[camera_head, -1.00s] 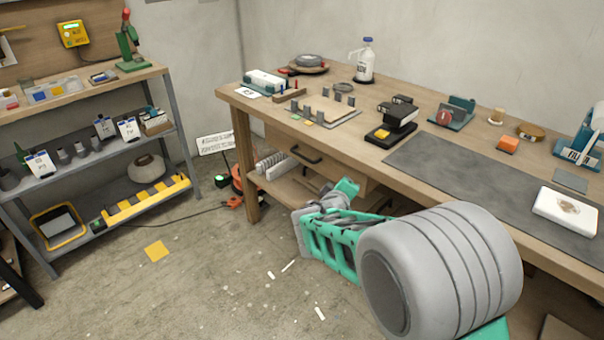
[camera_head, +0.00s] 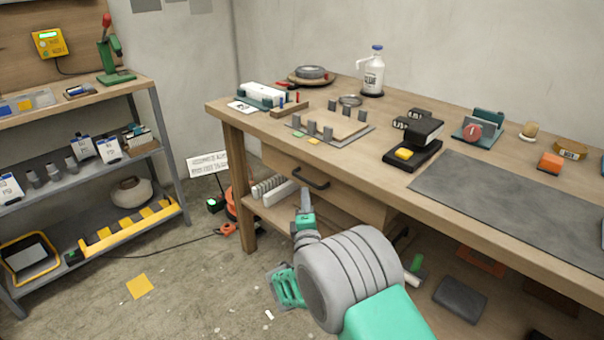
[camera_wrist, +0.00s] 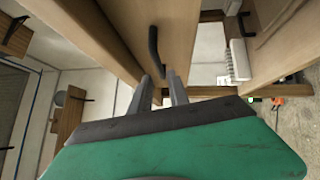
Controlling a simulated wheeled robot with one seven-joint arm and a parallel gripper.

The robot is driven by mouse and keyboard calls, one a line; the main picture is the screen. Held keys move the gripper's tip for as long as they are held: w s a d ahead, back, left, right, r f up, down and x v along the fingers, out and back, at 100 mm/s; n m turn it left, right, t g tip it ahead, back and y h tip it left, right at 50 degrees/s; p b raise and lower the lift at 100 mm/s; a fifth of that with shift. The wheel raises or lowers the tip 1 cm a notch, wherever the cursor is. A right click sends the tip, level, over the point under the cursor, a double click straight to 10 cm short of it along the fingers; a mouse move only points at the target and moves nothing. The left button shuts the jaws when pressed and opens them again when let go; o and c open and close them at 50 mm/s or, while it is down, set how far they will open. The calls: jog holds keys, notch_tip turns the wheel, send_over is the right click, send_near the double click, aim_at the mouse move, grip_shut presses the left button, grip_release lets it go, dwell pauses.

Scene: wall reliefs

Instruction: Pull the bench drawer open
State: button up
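The bench drawer (camera_head: 345,195) is a wooden front under the bench top, at its left end, and looks shut. My gripper (camera_head: 305,194) is just below and in front of the handle. Its two fingers (camera_wrist: 160,78) stand apart, and the lower end of the handle shows between their tips. I cannot tell whether they touch it.
The wooden bench (camera_head: 300,150) carries several tools, a white bottle (camera_head: 373,75) and a grey mat (camera_head: 500,195). A lower shelf under the drawer holds a white rack (camera_head: 275,190). A metal shelf unit (camera_head: 160,150) stands left. Floor between them is mostly clear.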

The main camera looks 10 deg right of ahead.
aim_at(305, 179)
jog(key=w, duration=0.5)
jog(key=w+d+r, duration=0.1)
jog(key=w, duration=0.1)
jog(key=shift+w+d+p, duration=0.1)
jog(key=shift+w+p, duration=0.2)
jog(key=shift+p, duration=0.05)
grip_shut()
dwell(1.0)
